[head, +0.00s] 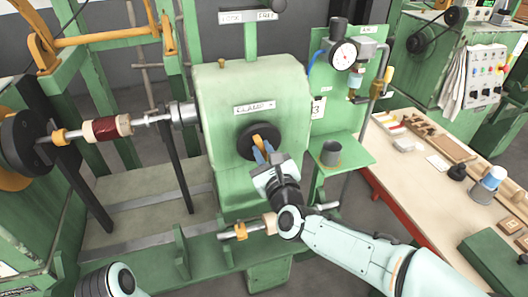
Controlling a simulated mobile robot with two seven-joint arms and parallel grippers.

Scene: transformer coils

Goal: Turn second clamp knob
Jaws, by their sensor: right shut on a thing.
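The clamp knob (243,143) is a round black disc with a yellow-orange grip bar across it. It sits on the front of the green machine housing (222,90), below a white plate (255,108) lettered CLAMP. My right gripper (264,150) reaches up to the knob from below right. Its blue fingertips are shut on the grip bar and hide its lower part. Part of my left arm shows at the bottom left edge; its gripper is out of view.
A spindle with a dark red coil (105,128) runs left from the housing. A green panel with a dial gauge (344,55) and a shelf holding a grey cup (331,153) stands right. The workbench (412,185) holds tools and small parts.

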